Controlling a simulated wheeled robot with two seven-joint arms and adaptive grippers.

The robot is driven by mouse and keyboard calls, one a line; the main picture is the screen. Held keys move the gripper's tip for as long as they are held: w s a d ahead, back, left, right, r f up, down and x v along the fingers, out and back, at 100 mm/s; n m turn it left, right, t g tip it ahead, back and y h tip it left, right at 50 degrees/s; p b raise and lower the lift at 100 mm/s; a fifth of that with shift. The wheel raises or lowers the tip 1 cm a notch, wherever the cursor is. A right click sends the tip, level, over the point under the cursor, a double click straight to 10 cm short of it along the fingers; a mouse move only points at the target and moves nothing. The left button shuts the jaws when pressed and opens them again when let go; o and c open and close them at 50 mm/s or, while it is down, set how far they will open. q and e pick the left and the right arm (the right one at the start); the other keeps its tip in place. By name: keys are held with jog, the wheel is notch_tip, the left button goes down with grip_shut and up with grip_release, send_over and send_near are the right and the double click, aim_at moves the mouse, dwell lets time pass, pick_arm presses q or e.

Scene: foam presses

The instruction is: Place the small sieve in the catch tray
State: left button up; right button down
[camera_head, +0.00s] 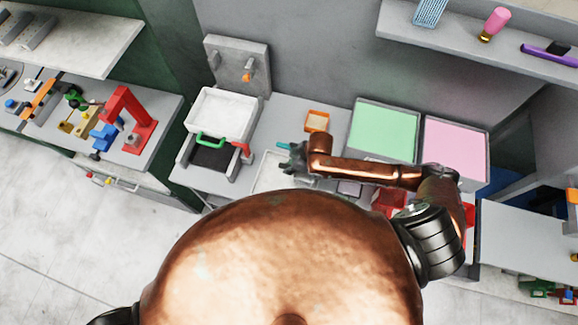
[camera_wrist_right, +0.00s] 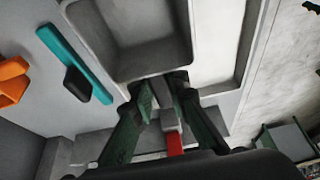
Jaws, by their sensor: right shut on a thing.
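My right gripper (camera_head: 287,160) reaches in from the right over the counter, pointing left. In the right wrist view its dark fingers (camera_wrist_right: 163,88) are closed on the handle of a grey, shallow, box-shaped sieve (camera_wrist_right: 135,58) just beyond the fingertips. A red strip (camera_wrist_right: 174,145) shows between the fingers. A grey tray with a pale floor (camera_wrist_right: 213,55), which looks like the catch tray, lies under and to the right of the sieve. In the head view a pale tray (camera_head: 268,176) shows left of the gripper, partly hidden by my body. My left gripper is out of view.
A press with a white basin (camera_head: 222,112) and green handle (camera_head: 211,141) stands left of the gripper. A teal tool (camera_wrist_right: 75,62) and orange box (camera_head: 317,121) lie close by. Green (camera_head: 385,130) and pink (camera_head: 456,150) bins stand behind my forearm.

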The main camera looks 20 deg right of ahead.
aim_at(300, 175)
jog(key=shift+f, duration=0.1)
jog(key=c, duration=1.9)
grip_release()
jog(key=v, duration=1.2)
jog(key=shift+w+b, duration=0.1)
jog(key=shift+b, duration=0.25)
